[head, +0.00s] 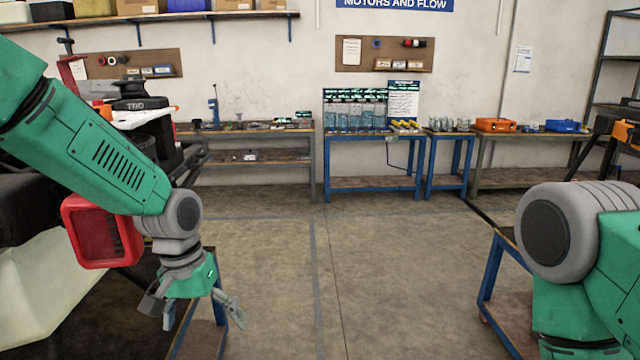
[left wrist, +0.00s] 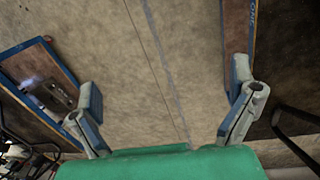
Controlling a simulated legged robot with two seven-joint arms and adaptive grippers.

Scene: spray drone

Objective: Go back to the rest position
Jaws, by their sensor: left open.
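My left arm comes in from the left in the head view, and its gripper (head: 195,312) hangs pointing down beside the drone. The left gripper is open and empty. In the left wrist view its two fingers (left wrist: 165,110) stand wide apart with bare floor between them. My right arm shows at the lower right of the head view as a grey joint and green links. Its gripper is out of the frame. The spray drone (head: 140,108) stands at the left, partly hidden behind my left arm.
A red square frame (head: 100,232) sits on the drone's side, close to my left arm. A low blue-framed table (head: 490,280) stands at the right, partly behind my right arm. Workbenches (head: 373,138) line the back wall. The floor (head: 375,270) in the middle is clear.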

